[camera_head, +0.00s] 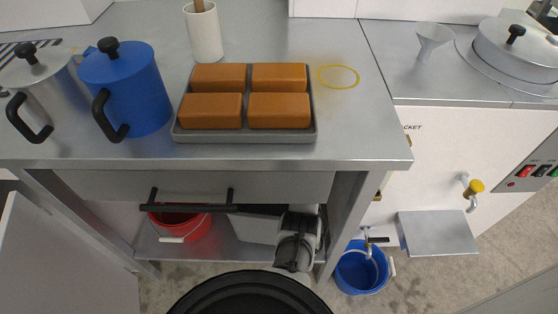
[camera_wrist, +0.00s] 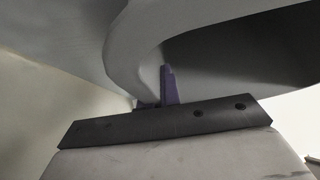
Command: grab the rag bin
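No bin in view carries a readable rag label. A red bin (camera_head: 187,226) with a pale handle stands on the lower shelf under the counter, its top partly hidden by the drawer handle. A blue bucket (camera_head: 358,270) stands on the floor right of the counter leg. My gripper (camera_head: 293,255) is low at the right end of the shelf, between these two, mostly hidden by my wrist. In the wrist view, my purple fingers (camera_wrist: 157,95) are close against a large curved grey surface (camera_wrist: 135,45). I cannot tell what that surface is or whether they hold it.
The counter's drawer (camera_head: 120,186) overhangs the shelf, and its right leg (camera_head: 350,215) is close beside my arm. A metal tray (camera_head: 437,232) juts out at right. On the counter are a blue pot (camera_head: 135,88) and a tray of brown blocks (camera_head: 245,137).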

